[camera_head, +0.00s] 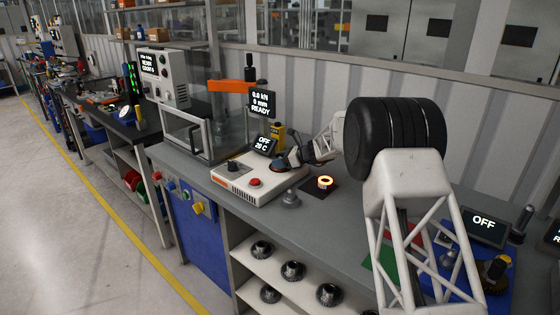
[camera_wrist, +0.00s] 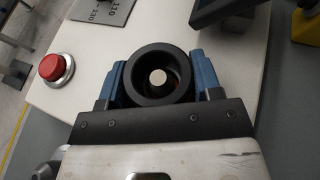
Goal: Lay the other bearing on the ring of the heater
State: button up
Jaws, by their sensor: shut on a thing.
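My gripper (camera_wrist: 160,88) is shut on a black ring-shaped bearing (camera_wrist: 136,91), with blue fingers on its left and right sides. A pale round disc (camera_wrist: 158,77), like the top of a post, shows inside the bore, slightly above its middle. The white heater box (camera_head: 246,188) is under my gripper (camera_head: 284,164) in the head view; its top (camera_wrist: 73,94) also fills much of the wrist view. The heater's display (camera_head: 264,144) reads OFF, 20 C. The heater's ring is mostly hidden beneath the bearing, and I cannot tell whether they touch.
A red button (camera_wrist: 52,67) stands left of the bearing. Right of the heater, an orange-glowing ring (camera_head: 325,182) lies on a dark plate. A small grey knobbed part (camera_head: 290,199) stands in front of it. Several dark round parts (camera_head: 293,271) sit on shelves below the bench.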

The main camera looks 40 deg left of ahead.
jog(key=o, duration=1.1)
jog(key=shift+d+r, duration=0.15)
jog(key=v, duration=1.1)
jog(key=shift+w+d+r, duration=0.1)
jog(key=shift+d+r, duration=0.15)
jog(key=shift+d, duration=0.05)
